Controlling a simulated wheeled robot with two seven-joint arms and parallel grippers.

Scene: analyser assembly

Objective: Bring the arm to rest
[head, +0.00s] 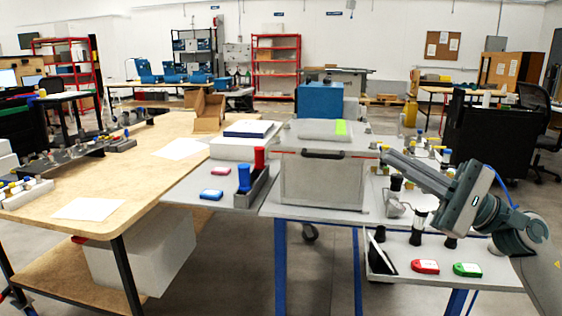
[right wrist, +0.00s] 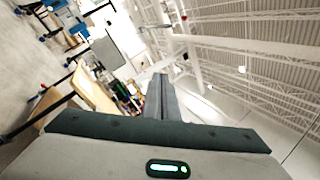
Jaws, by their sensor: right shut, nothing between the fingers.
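My right arm comes in from the right in the head view. Its gripper (head: 392,160) points to the upper left, above the right part of the work table, apart from the things on it. In the right wrist view the fingers (right wrist: 161,92) are together with nothing between them, pointing out into the room, and the ceiling fills much of that view. My left gripper is not in view.
A grey box (head: 322,183) with a black handle stands mid-table. Red (head: 425,266) and green (head: 467,269) small cases lie front right, near black-capped items. Blue and red cylinders (head: 244,178) stand in a dark holder. A wooden table (head: 140,165) is at left.

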